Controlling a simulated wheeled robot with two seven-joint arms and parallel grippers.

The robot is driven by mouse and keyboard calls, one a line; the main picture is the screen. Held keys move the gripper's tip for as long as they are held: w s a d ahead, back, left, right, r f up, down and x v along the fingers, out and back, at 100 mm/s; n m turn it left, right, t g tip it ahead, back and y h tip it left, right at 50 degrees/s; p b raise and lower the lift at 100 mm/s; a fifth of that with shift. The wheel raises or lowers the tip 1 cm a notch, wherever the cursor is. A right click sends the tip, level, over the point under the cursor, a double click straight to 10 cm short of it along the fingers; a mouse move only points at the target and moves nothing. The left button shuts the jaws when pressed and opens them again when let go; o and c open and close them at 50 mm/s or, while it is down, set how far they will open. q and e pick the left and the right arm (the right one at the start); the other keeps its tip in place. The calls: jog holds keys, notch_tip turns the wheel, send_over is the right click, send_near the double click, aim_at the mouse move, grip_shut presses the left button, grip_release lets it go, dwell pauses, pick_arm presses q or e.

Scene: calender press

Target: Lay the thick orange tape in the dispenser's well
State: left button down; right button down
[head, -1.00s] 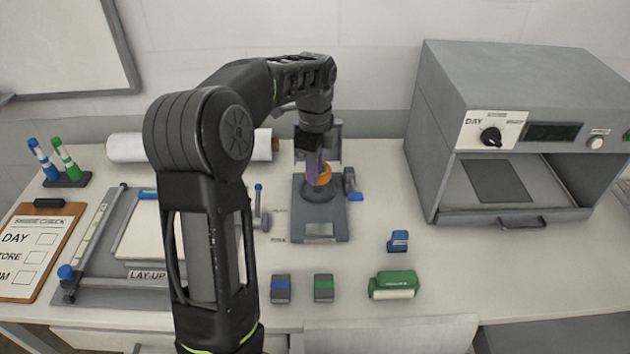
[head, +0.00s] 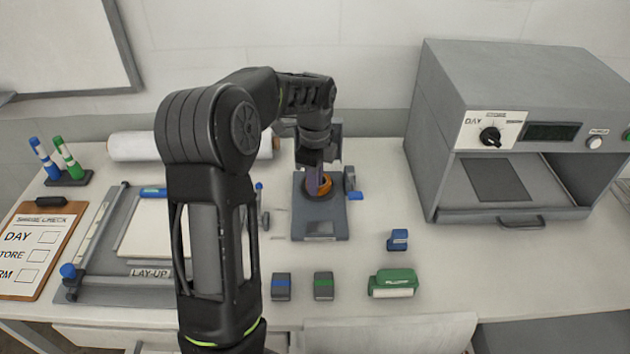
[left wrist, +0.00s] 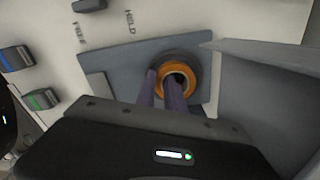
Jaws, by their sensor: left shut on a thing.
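The thick orange tape (head: 319,188) is a ring at the dispenser's round dark well, and it also shows in the left wrist view (left wrist: 188,69). The dispenser (head: 320,225) is a grey plate with an upright part behind, near the middle of the table. My left gripper (head: 318,184) points down and is shut on the tape, with its purple fingers at the ring's wall. In the left wrist view the tape looks level within the dark round rim (left wrist: 170,58). I cannot tell whether it touches the well's floor. My right gripper is not in view.
A grey press (head: 440,180) stands to the right. A blue block (head: 397,240), a green stamp-like block (head: 392,284) and two small grey blocks (head: 281,287) lie in front. A lay-up board (head: 120,285) is at the left. A white roll (head: 130,147) lies behind my arm.

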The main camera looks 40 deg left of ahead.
pick_arm(q)
jog(key=c, duration=1.4)
grip_release()
jog(key=shift+f, duration=0.1)
jog(key=shift+c, duration=0.2)
notch_tip(320, 180, up, 12)
jog(key=shift+r+p, duration=0.2)
jog(key=shift+p, duration=0.1)
